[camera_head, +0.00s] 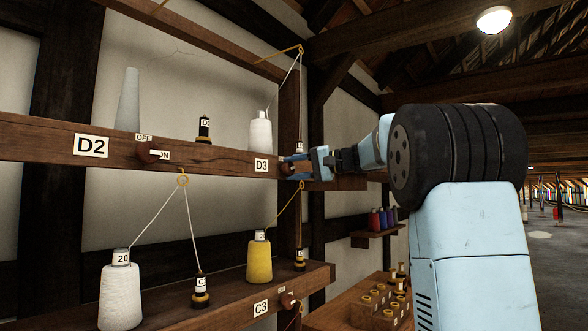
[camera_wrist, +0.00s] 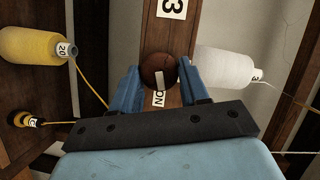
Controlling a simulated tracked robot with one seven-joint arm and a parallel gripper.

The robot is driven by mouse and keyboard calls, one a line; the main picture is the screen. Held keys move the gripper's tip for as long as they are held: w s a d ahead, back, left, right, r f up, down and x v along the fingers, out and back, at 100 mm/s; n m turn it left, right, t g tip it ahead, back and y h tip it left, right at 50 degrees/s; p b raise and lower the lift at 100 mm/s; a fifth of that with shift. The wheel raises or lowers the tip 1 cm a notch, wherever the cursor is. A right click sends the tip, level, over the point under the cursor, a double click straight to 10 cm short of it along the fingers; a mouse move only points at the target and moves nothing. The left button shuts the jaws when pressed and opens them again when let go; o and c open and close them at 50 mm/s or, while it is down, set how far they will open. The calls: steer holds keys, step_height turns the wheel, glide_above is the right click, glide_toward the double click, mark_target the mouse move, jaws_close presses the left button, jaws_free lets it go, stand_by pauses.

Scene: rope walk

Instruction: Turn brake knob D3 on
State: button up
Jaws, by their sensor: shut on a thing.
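The D3 knob (camera_wrist: 157,68) is a round dark red-brown knob on a wooden beam (camera_wrist: 182,48). In the wrist view, it sits between the two blue fingers of my gripper (camera_wrist: 158,82), which is shut on it. A white mark on the knob points roughly toward the ON label (camera_wrist: 158,98). The D3 label (camera_head: 262,165) is left of my gripper (camera_head: 292,167) in the head view, where the fingers mostly hide the knob. I cannot see an OFF label for D3.
The D2 knob (camera_head: 149,152), with OFF and ON labels, is further left on the same beam. A white spool (camera_head: 260,134) stands above D3. A yellow spool (camera_head: 259,262) and the C3 knob (camera_head: 287,300) are below. Threads hang close to my gripper.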

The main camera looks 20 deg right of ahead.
steer(key=shift+d+f+m+y, duration=0.1)
steer(key=shift+f+m+y, duration=0.1)
steer(key=shift+m, duration=0.5)
steer(key=shift+f+m+y, duration=0.1)
steer(key=shift+m+y, duration=0.1)
steer(key=shift+m, duration=0.5)
steer(key=shift+f+t, duration=0.1)
steer(key=shift+t, duration=0.2)
steer(key=o, duration=1)
steer(key=shift+o, duration=0.2)
steer(key=v, duration=1.3)
steer(key=shift+d, duration=0.45)
steer(key=shift+s+a+f, duration=0.1)
steer(key=shift+f, duration=0.05)
